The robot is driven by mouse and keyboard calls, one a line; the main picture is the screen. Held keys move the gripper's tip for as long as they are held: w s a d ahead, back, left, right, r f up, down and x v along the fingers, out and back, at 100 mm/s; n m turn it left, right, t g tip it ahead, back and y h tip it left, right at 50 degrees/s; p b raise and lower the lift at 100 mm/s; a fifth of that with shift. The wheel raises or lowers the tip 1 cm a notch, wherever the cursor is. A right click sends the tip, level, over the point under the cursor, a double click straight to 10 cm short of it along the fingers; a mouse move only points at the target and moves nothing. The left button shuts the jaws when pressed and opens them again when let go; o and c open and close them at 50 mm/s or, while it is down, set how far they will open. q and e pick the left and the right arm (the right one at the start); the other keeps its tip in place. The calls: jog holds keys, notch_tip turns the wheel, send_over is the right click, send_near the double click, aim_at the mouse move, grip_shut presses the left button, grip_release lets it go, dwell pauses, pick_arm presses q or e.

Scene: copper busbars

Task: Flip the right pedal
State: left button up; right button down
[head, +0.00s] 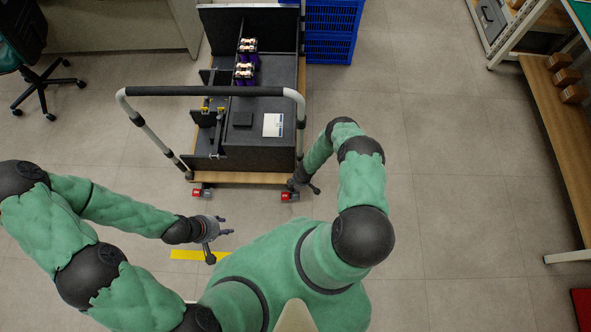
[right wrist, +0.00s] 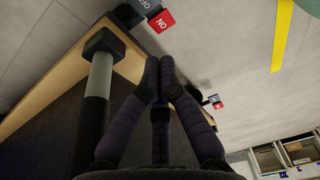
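The right pedal (head: 290,196) is a small red pedal at the cart's front edge, under the right handle post. In the right wrist view the right pedal (right wrist: 161,21) shows large, its red part marked ON beside a dark part marked OFF. The left pedal (head: 203,192) is also red; it appears small in the right wrist view (right wrist: 217,104). My right gripper (head: 305,187) is beside the right pedal; its fingertips (right wrist: 159,75) are together with nothing between them, apart from the pedal in that view. My left gripper (head: 219,245) is open and empty above the floor.
The cart (head: 265,178) has a wooden base and a tall handle (head: 205,91); its right post (right wrist: 99,75) stands close to my right gripper. A blue crate (head: 330,45) is behind it. A yellow floor strip (head: 187,254) lies in front. Floor to the right is clear.

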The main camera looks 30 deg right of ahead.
jog(key=b, duration=1)
send_over(294, 196)
jog(key=x, duration=0.4)
jog(key=s+d+x, duration=0.1)
jog(key=x, duration=0.3)
jog(key=d+x, duration=0.1)
jog(key=x, duration=0.3)
jog(key=shift+s+d+f, duration=0.1)
jog(key=shift+s+f, duration=0.1)
jog(key=shift+f, duration=0.2)
jog(key=shift+s+d+f+b, duration=0.1)
jog(key=shift+d+f+b, duration=0.1)
jog(key=shift+f+b, duration=0.65)
